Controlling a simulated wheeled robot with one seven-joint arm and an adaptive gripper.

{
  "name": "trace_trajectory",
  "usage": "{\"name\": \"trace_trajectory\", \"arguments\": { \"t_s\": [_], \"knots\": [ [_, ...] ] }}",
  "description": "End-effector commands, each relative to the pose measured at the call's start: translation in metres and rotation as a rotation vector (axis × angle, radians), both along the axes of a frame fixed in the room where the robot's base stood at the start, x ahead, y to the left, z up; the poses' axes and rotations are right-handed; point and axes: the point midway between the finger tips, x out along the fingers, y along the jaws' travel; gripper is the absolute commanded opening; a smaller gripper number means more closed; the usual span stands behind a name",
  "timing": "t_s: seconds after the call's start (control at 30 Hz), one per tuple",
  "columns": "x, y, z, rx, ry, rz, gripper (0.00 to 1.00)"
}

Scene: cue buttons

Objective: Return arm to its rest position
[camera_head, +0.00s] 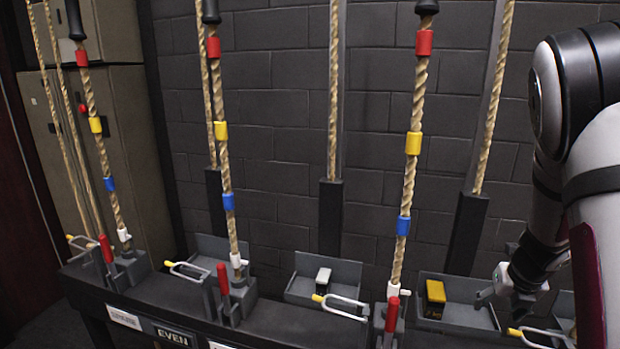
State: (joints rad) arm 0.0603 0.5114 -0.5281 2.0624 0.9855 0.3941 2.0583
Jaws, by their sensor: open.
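My arm comes in from the right edge, white and black, and bends down to the bench. My gripper (487,298) is low at the right, over or beside the right-hand grey tray (465,316). It looks open, with nothing seen between its fingers. A yellow-topped black block (435,292) is in the left part of that tray, apart from the gripper. Part of the gripper is hidden behind its own wrist.
Ropes with red, yellow and blue bands (413,143) hang above the dark bench (270,330). Red-handled levers (223,280) stand along it. A middle tray (300,288) holds a white-topped block (323,276). Grey cabinets (110,150) are at left; a brick wall (270,70) is behind.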

Motion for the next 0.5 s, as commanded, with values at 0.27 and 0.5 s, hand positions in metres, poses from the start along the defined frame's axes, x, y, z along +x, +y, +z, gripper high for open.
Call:
{"name": "trace_trajectory", "arguments": {
  "t_s": [0.27, 0.5],
  "knots": [
    [-0.003, 0.022, 0.024, -0.011, -0.007, 0.151, 0.60],
    [-0.012, 0.053, 0.057, -0.040, -0.021, 0.380, 0.60]
  ]
}}
